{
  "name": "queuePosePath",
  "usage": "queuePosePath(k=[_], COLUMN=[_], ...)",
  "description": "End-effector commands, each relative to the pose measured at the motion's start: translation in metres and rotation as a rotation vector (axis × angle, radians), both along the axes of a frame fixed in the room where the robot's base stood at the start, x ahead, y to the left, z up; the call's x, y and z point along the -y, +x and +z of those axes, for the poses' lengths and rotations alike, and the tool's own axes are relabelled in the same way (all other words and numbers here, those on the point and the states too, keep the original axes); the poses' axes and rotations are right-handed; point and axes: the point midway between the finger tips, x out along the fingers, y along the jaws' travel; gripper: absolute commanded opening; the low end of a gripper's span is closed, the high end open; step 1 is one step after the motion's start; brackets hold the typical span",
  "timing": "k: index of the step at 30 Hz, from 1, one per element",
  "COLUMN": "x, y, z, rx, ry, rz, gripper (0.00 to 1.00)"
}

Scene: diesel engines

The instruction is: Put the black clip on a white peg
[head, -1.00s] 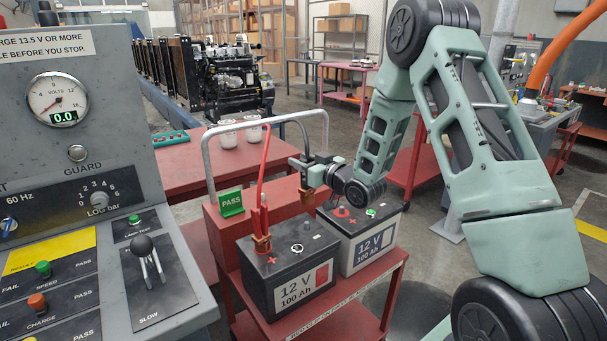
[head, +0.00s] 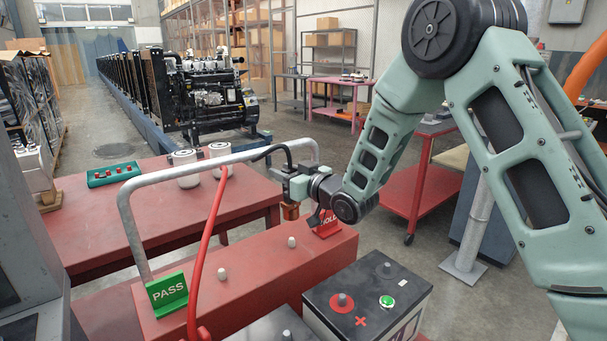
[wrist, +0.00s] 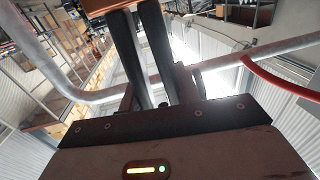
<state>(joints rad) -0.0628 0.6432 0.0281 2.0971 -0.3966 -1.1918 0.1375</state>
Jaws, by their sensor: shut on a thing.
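My gripper (head: 294,188) is shut on the black clip (head: 290,211), whose copper jaws point down; a black cable (head: 265,152) leads off it past the rail. The clip is in the air above the far part of the red box (head: 250,285). White pegs stand on the box top: a left one (head: 222,274) and a middle one (head: 291,242), both bare. The clip is beyond the middle peg and apart from it. Dark bars and a copper piece (wrist: 100,6) show in the wrist view; no peg is visible there.
A grey tube rail (head: 190,168) arches behind the box. A green PASS sign (head: 167,292) and a red sign (head: 327,222) stand on the box. A red cable (head: 210,225) hangs at the left. A battery (head: 368,295) is in front.

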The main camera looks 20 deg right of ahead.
Motion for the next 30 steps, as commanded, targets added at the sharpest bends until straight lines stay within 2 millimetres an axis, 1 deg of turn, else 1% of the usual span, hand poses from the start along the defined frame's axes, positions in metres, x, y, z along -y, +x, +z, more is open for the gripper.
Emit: queuePosePath(k=[8,30], x=[-0.001,-0.001], y=[0.0,0.0], z=[-0.008,-0.056], rx=[0.002,0.001], ry=[0.001,0.0], rz=[0.002,0.001], gripper=[0.0,0.0])
